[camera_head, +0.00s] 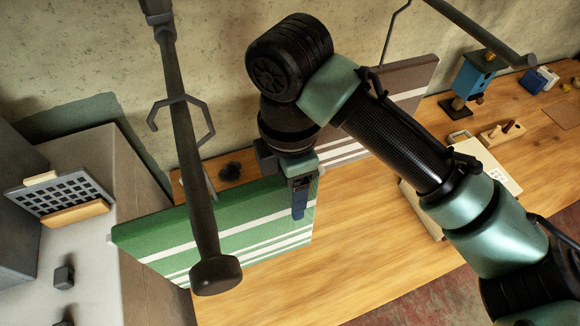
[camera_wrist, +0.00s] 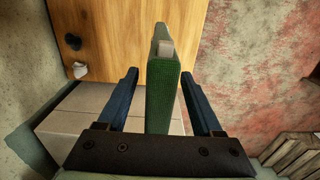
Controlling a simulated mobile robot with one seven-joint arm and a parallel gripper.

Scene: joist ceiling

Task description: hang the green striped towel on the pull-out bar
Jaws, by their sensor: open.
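The green towel with white stripes (camera_head: 215,225) hangs as a flat upright panel left of centre in the head view. A small pale block juts from its left end, perhaps the end of a rail under it; the rail itself is hidden. My gripper (camera_head: 299,205) is at the towel's right end, pointing down. In the wrist view my gripper (camera_wrist: 159,76) is open, its blue fingers on either side of the towel (camera_wrist: 160,95), seen edge-on. Gaps show beside the towel. A dark bar with a knob end (camera_head: 190,150) crosses in front of the towel; I cannot tell whether they touch.
A brown striped towel (camera_head: 405,80) hangs behind my arm. Another dark bar (camera_head: 475,25) is at upper right. The wooden counter (camera_head: 345,275) is clear at the front. A blue box-like object (camera_head: 473,76) stands at its far right; a pale cabinet (camera_head: 95,185) stands left.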

